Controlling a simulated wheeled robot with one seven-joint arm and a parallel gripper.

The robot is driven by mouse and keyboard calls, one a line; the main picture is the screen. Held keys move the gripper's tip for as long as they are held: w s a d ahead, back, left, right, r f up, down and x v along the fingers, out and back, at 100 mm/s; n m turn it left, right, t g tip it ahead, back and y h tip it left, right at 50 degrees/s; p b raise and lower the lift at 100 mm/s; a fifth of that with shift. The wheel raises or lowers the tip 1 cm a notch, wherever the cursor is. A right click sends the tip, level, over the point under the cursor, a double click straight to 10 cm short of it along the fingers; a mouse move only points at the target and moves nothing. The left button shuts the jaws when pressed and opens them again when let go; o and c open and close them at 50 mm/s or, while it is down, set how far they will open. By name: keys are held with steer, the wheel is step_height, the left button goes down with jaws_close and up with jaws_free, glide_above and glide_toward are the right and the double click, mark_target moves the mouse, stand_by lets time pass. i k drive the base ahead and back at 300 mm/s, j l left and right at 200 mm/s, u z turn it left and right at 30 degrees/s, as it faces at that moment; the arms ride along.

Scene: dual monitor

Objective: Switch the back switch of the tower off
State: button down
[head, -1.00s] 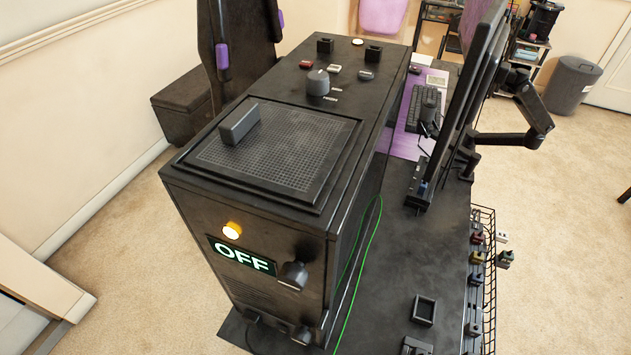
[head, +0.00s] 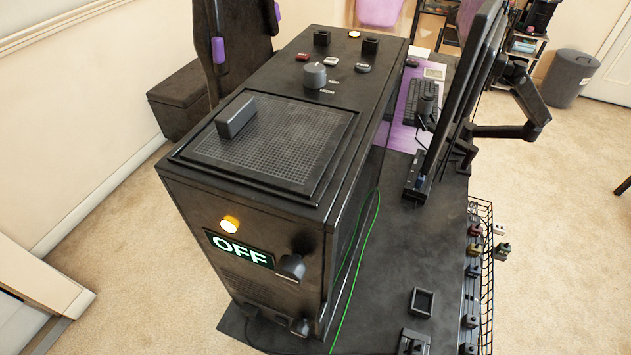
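The black tower (head: 180,210) stands on the desk, with its back panel facing me. On that panel are a lit amber lamp (head: 230,224), a sign (head: 240,250) reading OFF in pale green letters, and a dark knob-like switch (head: 291,267) to the right of the sign. A second small dark fitting (head: 300,327) sits low on the panel. Which way the switch is set is hard to tell. My gripper is not in view.
A black block (head: 236,116) and a round knob (head: 314,75) are on the tower's top. A green cable (head: 352,270) runs down beside the tower. Monitors (head: 462,100) stand on the desk (head: 395,250) to the right. Carpet is clear at left.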

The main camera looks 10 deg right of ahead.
mark_target(279, 321)
steer(key=u, duration=0.55)
steer(key=k+u, duration=0.3)
steer(key=k+j+u, duration=0.1)
steer(key=u, duration=0.2)
